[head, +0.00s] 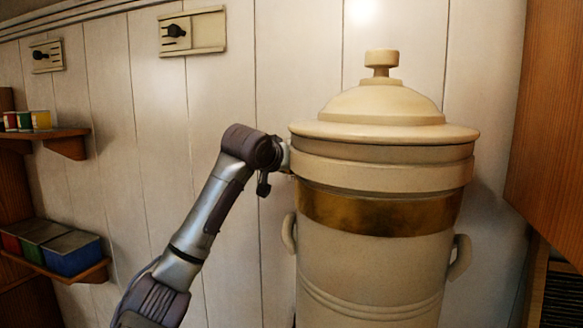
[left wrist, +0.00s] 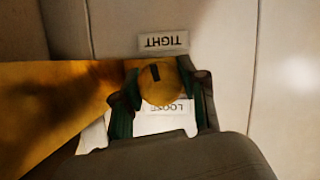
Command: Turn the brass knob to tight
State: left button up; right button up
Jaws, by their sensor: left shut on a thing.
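The round brass knob (left wrist: 162,88) is in the middle of the left wrist view, with a dark mark on its upper part, toward the TIGHT label. The white TIGHT label (left wrist: 163,41) appears upside down above the knob. The LOOSE label (left wrist: 172,108) is below it, also upside down and partly covered by the knob. My left gripper (left wrist: 164,84) is shut on the knob, one green-padded finger on each side. In the head view my left arm reaches the left side of the large cream urn (head: 365,270); the knob and fingertips are hidden there. My right gripper is not in view.
A brass band (head: 378,213) circles the urn, which has a lid (head: 380,105) and side handles. Shelves with jars (head: 41,120) and coloured bins (head: 72,254) are at left. Wall latches (head: 192,31) sit above. A wooden cabinet (head: 551,130) is close on the right.

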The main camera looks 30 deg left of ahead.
pick_arm(q)
jog(key=shift+f+m+y, duration=0.15)
jog(key=shift+m+y, duration=0.25)
jog(key=shift+m, duration=0.4)
jog(key=o, duration=1.1)
jog(key=shift+o, duration=0.2)
jog(key=v, duration=0.7)
jog(key=shift+s+r, duration=0.15)
jog(key=shift+r, duration=0.1)
jog(key=shift+d, duration=0.15)
